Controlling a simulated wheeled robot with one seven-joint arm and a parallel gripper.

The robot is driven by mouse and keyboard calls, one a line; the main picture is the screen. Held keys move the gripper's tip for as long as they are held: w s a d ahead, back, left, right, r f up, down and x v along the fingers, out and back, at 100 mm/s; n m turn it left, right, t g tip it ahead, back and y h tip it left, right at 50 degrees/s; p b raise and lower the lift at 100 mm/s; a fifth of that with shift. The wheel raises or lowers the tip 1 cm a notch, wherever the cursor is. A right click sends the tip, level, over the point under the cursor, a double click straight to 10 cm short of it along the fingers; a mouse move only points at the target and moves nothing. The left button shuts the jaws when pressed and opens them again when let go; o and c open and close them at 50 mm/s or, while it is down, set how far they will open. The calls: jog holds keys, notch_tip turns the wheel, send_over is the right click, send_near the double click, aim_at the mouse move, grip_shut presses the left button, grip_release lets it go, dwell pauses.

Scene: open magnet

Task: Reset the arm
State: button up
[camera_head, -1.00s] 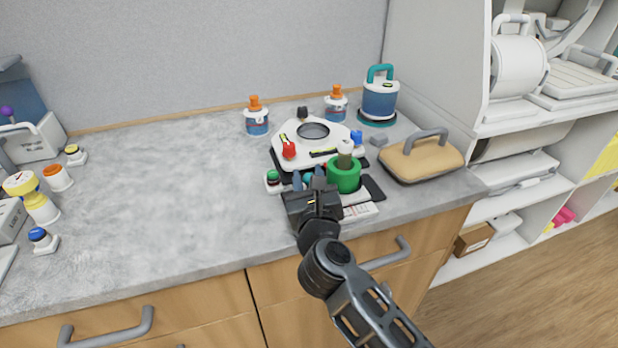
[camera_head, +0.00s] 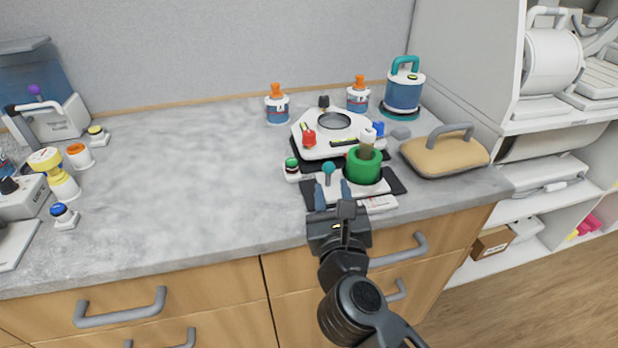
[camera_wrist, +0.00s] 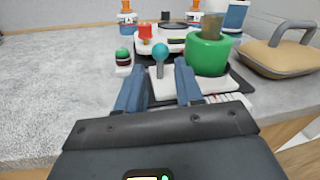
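My gripper (camera_head: 333,194) is at the counter's front edge, in front of the device with the green cup-like holder. In the wrist view its two blue fingers (camera_wrist: 159,84) stand apart with nothing held between them. Beyond the fingertips stands a small joystick with a teal ball (camera_wrist: 160,53) on a white base; it also shows in the head view (camera_head: 328,168). The green holder (camera_head: 363,168) is just right of the fingers, with a brownish piece in it. A white device with a round dark plate (camera_head: 333,120) lies behind.
A green-topped button (camera_head: 291,165) sits left of the joystick. A tan case with a grey handle (camera_head: 447,156) is to the right. Orange-capped bottles (camera_head: 277,105) and a blue canister (camera_head: 403,95) stand at the back. The counter's left middle (camera_head: 190,170) is clear.

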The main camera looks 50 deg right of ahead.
jog(key=s+a+m+t+y, duration=0.1)
jog(key=s+a+m+y, duration=0.5)
jog(key=s+m, duration=0.7)
jog(key=s+a+m+t+y, duration=0.1)
jog(key=s+a+m+y, duration=0.5)
jog(key=s+m, duration=0.7)
jog(key=shift+s+a+f+m+y, duration=0.2)
jog(key=shift+a+m+y, duration=0.2)
jog(key=shift+a+m, duration=1)
jog(key=shift+d, duration=0.25)
